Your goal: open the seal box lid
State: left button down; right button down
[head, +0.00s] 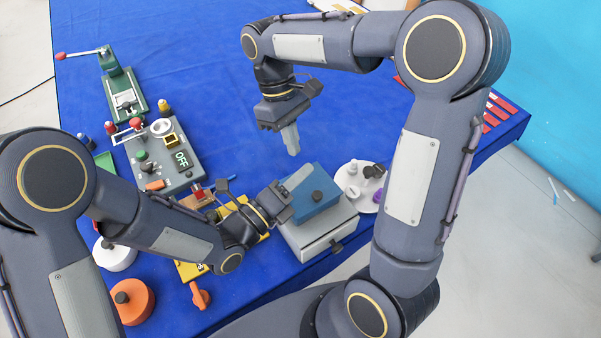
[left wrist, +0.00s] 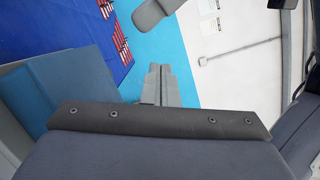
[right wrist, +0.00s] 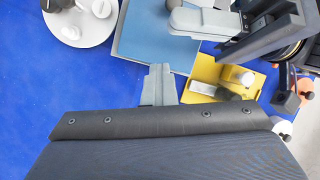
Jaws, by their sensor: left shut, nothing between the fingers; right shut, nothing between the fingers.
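The seal box (head: 322,240) is a light grey box near the table's front edge, with a dark knob (head: 337,247) on its front. Its blue lid (head: 318,212) lies on top and bears a dark round knob (head: 317,196); it looks down. The lid also shows in the left wrist view (left wrist: 62,92) and the right wrist view (right wrist: 145,42). My left gripper (head: 298,177) is shut and empty over the lid's left side; contact cannot be told. My right gripper (head: 292,146) is shut and empty, behind and above the box.
A round white plate (head: 376,203) with small white pieces stands right of the box. A yellow tray (head: 193,270) lies to its left, partly behind my left arm. A grey OFF panel (head: 188,178) and green lever device (head: 122,95) are further left.

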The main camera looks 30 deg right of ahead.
jog(key=c, duration=2.1)
grip_release()
jog(key=o, duration=0.8)
jog(key=shift+o, duration=0.2)
